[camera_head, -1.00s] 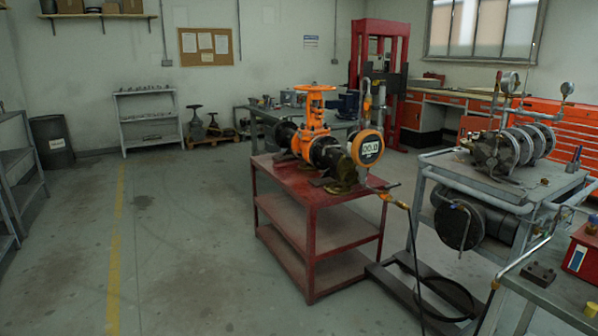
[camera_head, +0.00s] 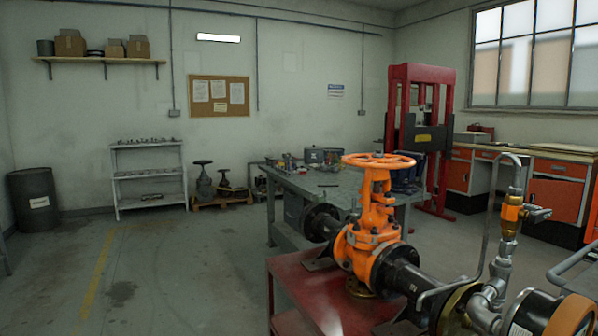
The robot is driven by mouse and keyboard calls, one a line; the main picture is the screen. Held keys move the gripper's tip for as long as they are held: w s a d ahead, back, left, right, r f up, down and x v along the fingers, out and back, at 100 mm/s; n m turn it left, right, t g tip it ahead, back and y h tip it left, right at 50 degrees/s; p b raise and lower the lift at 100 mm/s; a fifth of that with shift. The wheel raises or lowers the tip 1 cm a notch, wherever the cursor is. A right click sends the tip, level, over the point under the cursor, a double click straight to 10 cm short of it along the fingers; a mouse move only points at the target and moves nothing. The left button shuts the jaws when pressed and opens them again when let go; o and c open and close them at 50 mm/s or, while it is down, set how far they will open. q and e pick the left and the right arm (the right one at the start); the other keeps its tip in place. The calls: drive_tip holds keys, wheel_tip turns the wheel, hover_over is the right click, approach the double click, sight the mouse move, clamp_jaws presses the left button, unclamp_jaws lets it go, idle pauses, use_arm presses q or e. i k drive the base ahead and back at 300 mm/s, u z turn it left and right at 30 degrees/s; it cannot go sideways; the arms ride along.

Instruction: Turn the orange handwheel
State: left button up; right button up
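The orange handwheel (camera_head: 378,160) sits level on top of the orange gate valve (camera_head: 372,238), right of the middle of the view. The valve is bolted between dark pipe flanges and rests on a red cart (camera_head: 300,284). Neither of my grippers is in view, and nothing touches the handwheel.
A brass and steel fitting (camera_head: 510,215) with thin bent tubing rises at the right. A green-grey workbench (camera_head: 335,186) stands behind the valve, with a red press frame (camera_head: 420,135) beyond it. Open floor (camera_head: 160,275) lies to the left of the cart.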

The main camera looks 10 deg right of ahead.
sight(383, 162)
drive_tip(key=i, duration=2.15)
drive_tip(key=z, duration=0.1)
